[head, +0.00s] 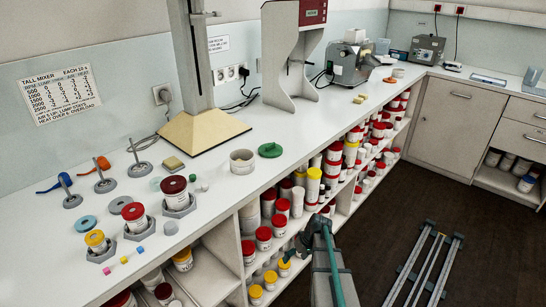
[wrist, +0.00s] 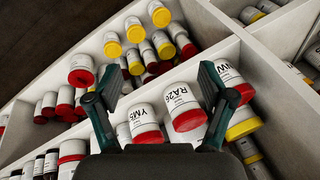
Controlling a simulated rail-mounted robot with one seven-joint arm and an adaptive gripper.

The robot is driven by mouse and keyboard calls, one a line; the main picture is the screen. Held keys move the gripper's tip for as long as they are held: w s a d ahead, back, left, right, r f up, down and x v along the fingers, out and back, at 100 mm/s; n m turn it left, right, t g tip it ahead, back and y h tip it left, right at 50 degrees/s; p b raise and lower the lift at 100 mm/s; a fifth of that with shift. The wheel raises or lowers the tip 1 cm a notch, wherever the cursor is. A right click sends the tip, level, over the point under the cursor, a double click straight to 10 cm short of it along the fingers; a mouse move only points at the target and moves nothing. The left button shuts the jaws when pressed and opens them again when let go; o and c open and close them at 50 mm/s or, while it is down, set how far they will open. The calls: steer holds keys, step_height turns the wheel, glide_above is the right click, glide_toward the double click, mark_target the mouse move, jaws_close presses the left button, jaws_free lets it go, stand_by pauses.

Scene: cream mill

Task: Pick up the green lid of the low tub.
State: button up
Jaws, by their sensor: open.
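The green lid (head: 270,150) lies on the white bench top in the head view, near its front edge. The low tub (head: 242,166) is white, wide and open, and stands just left of the lid, apart from it. My gripper (head: 313,229) is in front of the bench and below its top, to the lower right of the lid. In the wrist view my gripper (wrist: 160,80) has its fingers spread with nothing held between them. That view faces shelves of jars; the lid and low tub do not show there.
Shelves under the bench (head: 345,103) hold many red- and yellow-lidded jars (head: 264,234). A mixer stand (head: 205,135) is behind the low tub. Jars in grey holders (head: 178,205) stand to the left. Bench right of the lid is fairly clear. A rail (head: 425,270) lies on the floor.

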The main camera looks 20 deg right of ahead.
steer(key=w+d+r+t+h+b, duration=0.15)
steer(key=w+d+r, duration=0.25)
steer(key=d+r, duration=0.55)
steer(key=w+d+r+t+b, duration=0.3)
steer(key=d+r, duration=0.4)
steer(key=d, duration=0.6)
steer(key=w+a+r+n+p, duration=0.1)
steer(key=w+a+r+p, duration=0.1)
steer(key=r, duration=0.5)
steer(key=w+a+r+n+g+p, duration=0.1)
steer(key=w+a+r+p, duration=0.2)
steer(key=r, duration=0.4)
steer(key=w+a+r+n+p, duration=0.1)
steer(key=w+a+r+p, duration=0.2)
steer(key=r, duration=0.4)
steer(key=shift+w+r+n+p, duration=0.15)
steer(key=shift+w+n+p, duration=0.15)
steer(key=shift+w+p, duration=0.35)
steer(key=n+g+p, duration=0.1)
steer(key=g+p, duration=0.1)
steer(key=p, duration=0.4)
glide_toward(271, 144)
steer(key=shift+t, duration=0.25)
steer(key=p+x, duration=0.1)
steer(key=x, duration=0.5)
steer(key=p+x, duration=0.1)
steer(key=x, duration=0.2)
steer(key=shift+s+a+p, duration=0.15)
steer(key=shift+s+p, duration=0.15)
steer(key=shift+p, duration=0.05)
